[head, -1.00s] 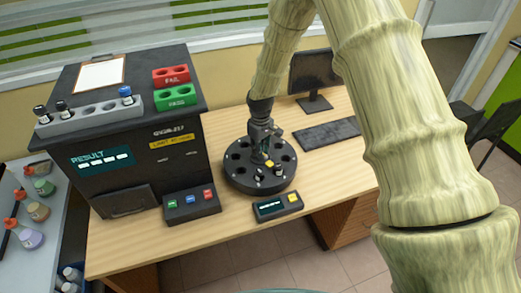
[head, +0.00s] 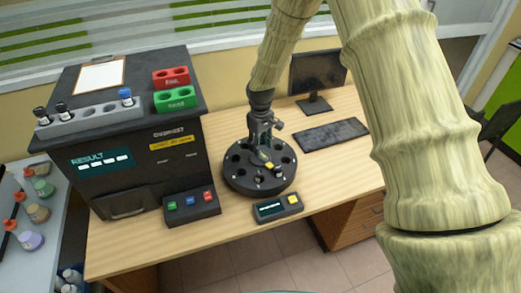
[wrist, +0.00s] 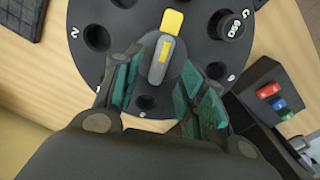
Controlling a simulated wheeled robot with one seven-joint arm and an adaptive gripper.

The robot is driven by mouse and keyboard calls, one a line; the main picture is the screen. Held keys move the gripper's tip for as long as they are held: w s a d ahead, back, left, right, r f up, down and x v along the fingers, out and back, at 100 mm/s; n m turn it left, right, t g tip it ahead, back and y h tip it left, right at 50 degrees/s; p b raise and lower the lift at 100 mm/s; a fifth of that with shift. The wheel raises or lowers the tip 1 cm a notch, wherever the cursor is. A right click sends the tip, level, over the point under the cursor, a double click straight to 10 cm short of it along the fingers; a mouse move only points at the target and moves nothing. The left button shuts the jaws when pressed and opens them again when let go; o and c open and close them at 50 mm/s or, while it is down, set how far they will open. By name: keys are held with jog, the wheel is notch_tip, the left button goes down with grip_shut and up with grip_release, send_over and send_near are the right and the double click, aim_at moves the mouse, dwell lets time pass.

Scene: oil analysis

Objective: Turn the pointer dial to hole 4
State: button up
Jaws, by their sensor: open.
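The pointer dial is a round black disc (head: 240,184) with a ring of holes, standing on the desk. Its grey pointer with a yellow tip (wrist: 172,22) sits at the disc's middle in the wrist view; the yellow end also shows in the head view (head: 269,165). My gripper (wrist: 160,66) is open, with one teal-padded finger on each side of the pointer. Whether the fingers touch it I cannot tell. A dark capped vial (wrist: 231,27) stands in a hole right of the yellow tip. Some hole numbers are hidden or too small to read.
A small control box with a screen (head: 270,208) stands in front of the disc. A button box (head: 191,206) and the large black analyser (head: 150,150) are at the left. A keyboard (head: 330,135) and monitor (head: 317,75) are at the back right. Clear desk lies right of the disc.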

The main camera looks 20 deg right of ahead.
notch_tip(320, 180, up, 8)
jog(key=shift+r, duration=0.2)
dwell(0.6)
